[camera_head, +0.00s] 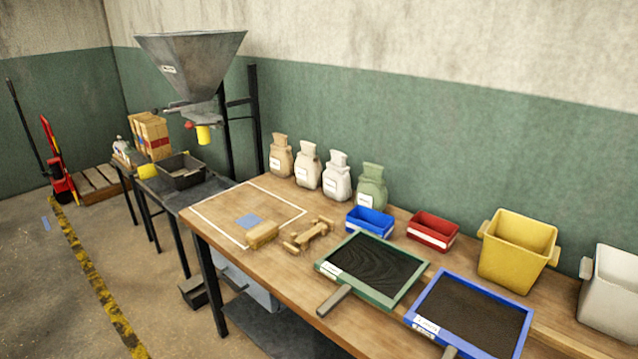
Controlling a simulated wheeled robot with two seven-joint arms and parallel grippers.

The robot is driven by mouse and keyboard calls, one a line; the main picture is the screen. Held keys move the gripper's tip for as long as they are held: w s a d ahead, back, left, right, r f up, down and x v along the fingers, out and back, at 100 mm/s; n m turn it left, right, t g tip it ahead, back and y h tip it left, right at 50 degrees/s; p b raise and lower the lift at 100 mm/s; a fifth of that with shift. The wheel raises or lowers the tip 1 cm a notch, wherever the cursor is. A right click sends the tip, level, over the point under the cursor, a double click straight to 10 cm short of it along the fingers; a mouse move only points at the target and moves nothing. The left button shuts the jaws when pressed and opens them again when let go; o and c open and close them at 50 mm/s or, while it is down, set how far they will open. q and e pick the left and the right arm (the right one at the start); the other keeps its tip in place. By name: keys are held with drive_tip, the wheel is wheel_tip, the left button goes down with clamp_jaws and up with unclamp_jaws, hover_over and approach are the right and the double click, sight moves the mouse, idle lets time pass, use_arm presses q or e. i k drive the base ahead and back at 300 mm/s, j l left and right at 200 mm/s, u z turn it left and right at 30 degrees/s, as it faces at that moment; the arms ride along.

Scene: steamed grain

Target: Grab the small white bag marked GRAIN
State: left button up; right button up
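Several small tied bags stand upright in a row at the back of the wooden table, against the wall. They are a tan bag (281,158), a cream bag (308,167), a white bag (337,178) and a green bag (371,187). Each has a pale label on its front, but the print is too small to read, so I cannot tell which is marked GRAIN. Another small whitish item (121,151), perhaps a bag, stands near the cardboard boxes at the far left. Neither of my grippers is in view.
The wooden table (225,205) holds a blue bin (369,222), a red bin (432,231), a green-framed sieve (409,290), a blue-framed sieve (520,345), a yellow tub (516,250) and a white tub (612,290). A metal hopper (190,65) rises behind the left end.

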sight(337, 185)
drive_tip(key=i+j, duration=0.55)
drive_tip(key=i+j+z, duration=0.1)
drive_tip(key=i+j, duration=1.05)
drive_tip(key=j, duration=0.25)
drive_tip(key=i+j, duration=0.15)
drive_tip(key=i, duration=0.35)
drive_tip(key=z, duration=0.05)
